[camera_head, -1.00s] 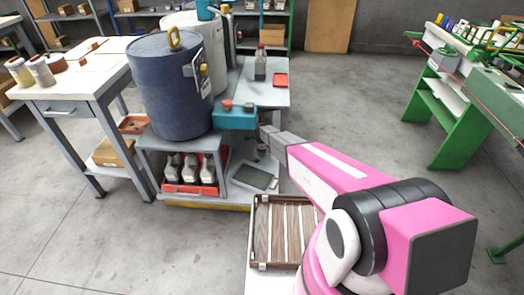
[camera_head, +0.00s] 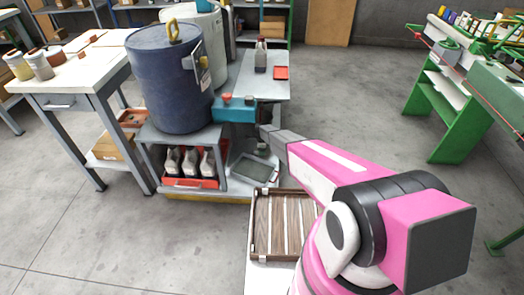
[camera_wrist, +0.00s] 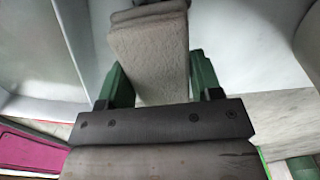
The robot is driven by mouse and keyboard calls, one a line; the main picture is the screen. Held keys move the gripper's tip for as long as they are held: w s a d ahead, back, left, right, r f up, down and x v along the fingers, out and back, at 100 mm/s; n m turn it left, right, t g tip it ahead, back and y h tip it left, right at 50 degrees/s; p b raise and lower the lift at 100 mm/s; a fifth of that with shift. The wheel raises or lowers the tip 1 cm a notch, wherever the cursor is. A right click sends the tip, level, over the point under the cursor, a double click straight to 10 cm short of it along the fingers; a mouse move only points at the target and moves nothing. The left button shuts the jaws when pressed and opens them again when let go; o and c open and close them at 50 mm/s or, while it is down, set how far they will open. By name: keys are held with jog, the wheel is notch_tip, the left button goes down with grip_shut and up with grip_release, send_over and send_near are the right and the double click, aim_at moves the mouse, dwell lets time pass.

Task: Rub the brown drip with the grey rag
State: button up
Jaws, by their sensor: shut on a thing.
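My gripper (camera_wrist: 158,75) shows in the wrist view with green fingers on both sides of a pale grey rag (camera_wrist: 150,50). It is shut on the rag, which hangs beyond the fingers as a thick folded piece. A dark edge lies across the rag's far end at the top of the view. In the head view my arm reaches to the teal box beside the blue drum; the fingers and rag are too small or hidden there. I cannot make out the brown drip in either view.
The blue drum (camera_head: 172,85) stands on a grey stand, with a teal box (camera_head: 234,111) at its right. Bottles in a red tray (camera_head: 190,183) sit below. A wooden slatted crate (camera_head: 260,225) is in front. A bottle (camera_head: 261,55) stands on the table behind.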

aim_at(256, 148)
jog(key=shift+f, duration=1.05)
dwell(0.4)
jog(key=shift+a, duration=0.1)
jog(key=shift+w+a+r, duration=0.1)
jog(key=shift+a, duration=3.45)
jog(key=shift+d, duration=3.7)
